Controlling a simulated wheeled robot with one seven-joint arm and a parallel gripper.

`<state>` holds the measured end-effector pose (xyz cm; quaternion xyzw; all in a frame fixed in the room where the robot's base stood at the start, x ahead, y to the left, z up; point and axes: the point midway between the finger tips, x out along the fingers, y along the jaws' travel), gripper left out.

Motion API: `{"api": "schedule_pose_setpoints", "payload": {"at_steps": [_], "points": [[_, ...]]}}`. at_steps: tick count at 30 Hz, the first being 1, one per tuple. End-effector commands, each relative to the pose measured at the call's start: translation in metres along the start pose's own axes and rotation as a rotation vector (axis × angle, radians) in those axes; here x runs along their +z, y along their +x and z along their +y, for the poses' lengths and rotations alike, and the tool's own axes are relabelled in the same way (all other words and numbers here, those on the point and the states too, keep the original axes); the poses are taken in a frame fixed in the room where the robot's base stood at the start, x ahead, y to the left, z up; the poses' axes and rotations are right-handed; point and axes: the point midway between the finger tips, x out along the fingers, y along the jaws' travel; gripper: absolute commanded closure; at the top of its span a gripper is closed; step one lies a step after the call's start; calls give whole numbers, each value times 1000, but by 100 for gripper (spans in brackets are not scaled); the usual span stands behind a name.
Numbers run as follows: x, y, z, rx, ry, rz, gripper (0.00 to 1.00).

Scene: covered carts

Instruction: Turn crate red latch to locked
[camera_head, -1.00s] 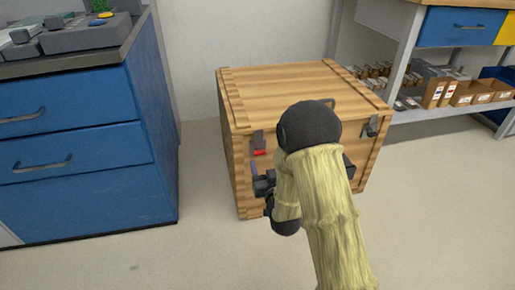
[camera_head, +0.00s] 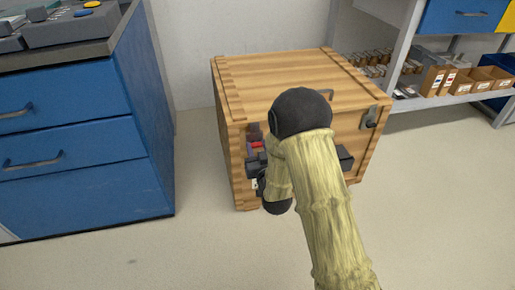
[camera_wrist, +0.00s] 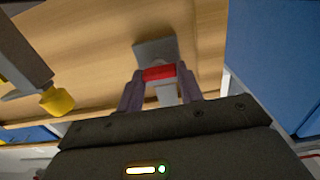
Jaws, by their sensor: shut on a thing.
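The wooden crate (camera_head: 283,79) stands on the floor with its lid down. Its red latch (camera_head: 257,144) is on the left part of the front face, partly hidden behind my gripper (camera_head: 256,163). In the wrist view the latch is a grey plate on the wood with a red band (camera_wrist: 159,73) and a grey lever below it. The two fingers of my gripper (camera_wrist: 160,88) are on either side of the red part, shut on it. My arm hides much of the crate's front.
A blue drawer cabinet (camera_head: 85,150) stands to the left, and a shelf with small boxes (camera_head: 450,82) is behind on the right. The floor around the crate is clear.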

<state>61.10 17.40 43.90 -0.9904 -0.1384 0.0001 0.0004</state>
Motion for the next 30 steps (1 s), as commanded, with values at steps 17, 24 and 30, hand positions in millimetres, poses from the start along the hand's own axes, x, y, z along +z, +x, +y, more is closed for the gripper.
{"api": "schedule_pose_setpoints", "payload": {"at_steps": [17,24,30], "points": [[0,0,-1,-6,171,-2,86],[0,0,1,-4,368,-1,86],[-1,1,1,-4,559,0,86]]}}
